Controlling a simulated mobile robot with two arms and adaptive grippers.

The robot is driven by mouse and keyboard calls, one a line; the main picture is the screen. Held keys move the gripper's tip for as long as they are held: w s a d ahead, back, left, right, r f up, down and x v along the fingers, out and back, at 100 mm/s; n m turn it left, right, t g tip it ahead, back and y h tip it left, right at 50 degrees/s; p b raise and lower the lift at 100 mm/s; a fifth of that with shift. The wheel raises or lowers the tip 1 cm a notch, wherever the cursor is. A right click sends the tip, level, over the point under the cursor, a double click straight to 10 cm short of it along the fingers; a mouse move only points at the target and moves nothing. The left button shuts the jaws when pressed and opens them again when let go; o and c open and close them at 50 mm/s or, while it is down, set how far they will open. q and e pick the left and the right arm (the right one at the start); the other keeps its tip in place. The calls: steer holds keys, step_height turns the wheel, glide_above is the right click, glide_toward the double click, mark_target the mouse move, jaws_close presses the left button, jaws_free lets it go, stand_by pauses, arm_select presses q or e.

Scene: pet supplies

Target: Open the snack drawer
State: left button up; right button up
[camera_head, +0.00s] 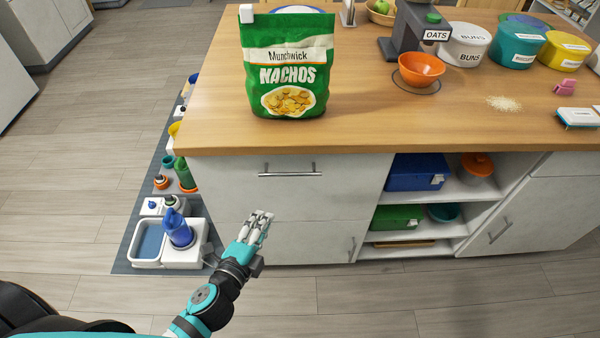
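The drawer (225,180) is the white front at the top left of the island cabinet, just under the wooden top. It looks shut, flush with the cabinet. Its metal bar handle (290,173) runs level across the front. My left gripper (259,216) is below and a little left of the handle, apart from it, in front of the lower cabinet door. Its fingers point up toward the cabinet and hold nothing visible. How far they are spread is unclear from this angle. My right gripper is not in view.
A green nachos bag (288,60) stands on the countertop (390,128) above the drawer. To the right are open shelves with a blue box (412,174) and a green box (392,217). A pet fountain (183,240) stands on a dark mat left of the cabinet.

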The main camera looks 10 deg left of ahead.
mark_target(293, 173)
arm_select(q)
steer(key=shift+m+t, duration=0.3)
steer(key=shift+d+r+p+x, duration=0.1)
steer(key=shift+r+p+x, duration=0.2)
steer(key=shift+x, duration=2.6)
steer(key=shift+d+r+p+x, duration=0.1)
steer(key=shift+r+p+x, duration=0.25)
steer(key=shift+x, duration=2.55)
steer(key=shift+d+r+p+x, duration=0.15)
steer(key=shift+r+x, duration=0.25)
steer(key=shift+x, duration=2.5)
steer(key=shift+w, duration=0.15)
jaws_close()
